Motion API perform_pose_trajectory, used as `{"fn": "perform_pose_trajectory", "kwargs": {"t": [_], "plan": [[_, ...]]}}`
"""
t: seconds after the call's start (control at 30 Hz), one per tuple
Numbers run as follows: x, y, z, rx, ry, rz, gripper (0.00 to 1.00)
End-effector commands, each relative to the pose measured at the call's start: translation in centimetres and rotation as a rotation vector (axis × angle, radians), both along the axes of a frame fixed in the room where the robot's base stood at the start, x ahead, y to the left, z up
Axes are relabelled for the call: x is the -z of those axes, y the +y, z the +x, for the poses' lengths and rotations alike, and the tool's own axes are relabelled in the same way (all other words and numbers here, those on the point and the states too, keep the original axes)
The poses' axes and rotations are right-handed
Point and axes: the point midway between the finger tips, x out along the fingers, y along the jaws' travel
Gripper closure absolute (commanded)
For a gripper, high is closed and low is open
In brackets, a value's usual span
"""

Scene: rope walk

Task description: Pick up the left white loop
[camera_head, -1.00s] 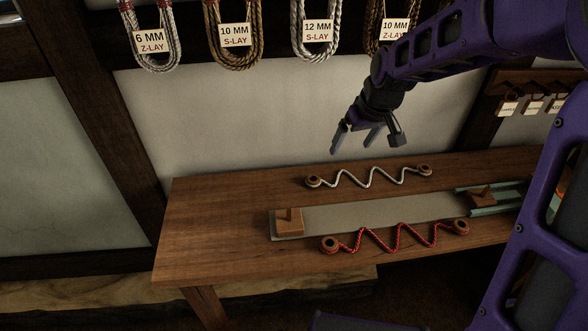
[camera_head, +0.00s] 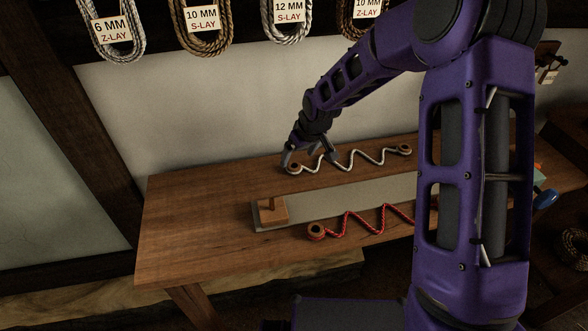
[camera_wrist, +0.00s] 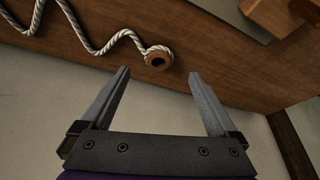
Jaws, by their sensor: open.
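The left white loop (camera_head: 294,168) is a small ring of white rope around a brown wooden core, at the left end of a wavy white rope (camera_head: 352,158) on the wooden table. In the wrist view the same left white loop (camera_wrist: 158,58) lies beyond my fingertips, roughly between their lines. My gripper (camera_head: 301,158) is open and empty, close to the left loop and seemingly above it. The wrist view shows its two fingers (camera_wrist: 160,75) spread apart, with the loop not visibly touched. The right white loop (camera_head: 404,149) lies at the rope's other end.
A grey strip (camera_head: 345,203) with a wooden block and peg (camera_head: 271,210) lies nearer on the table. A wavy red rope (camera_head: 365,222) with a red loop (camera_head: 316,231) lies in front of it. Labelled rope coils hang on the wall. The table's left part (camera_head: 195,205) is clear.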

Motion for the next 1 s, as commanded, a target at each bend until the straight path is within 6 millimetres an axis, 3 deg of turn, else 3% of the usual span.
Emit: {"fn": "perform_pose_trajectory", "kwargs": {"t": [0.4,0.7,0.77,1.0], "plan": [[4.5,0.9,1.6,0.001,0.002,0.001,0.05],[5.0,1.0,1.9,0.000,-0.001,0.000,0.05],[5.0,1.0,1.9,0.001,-0.001,0.000,0.12],[5.0,1.0,1.9,0.001,-0.001,0.000,0.55]]}}
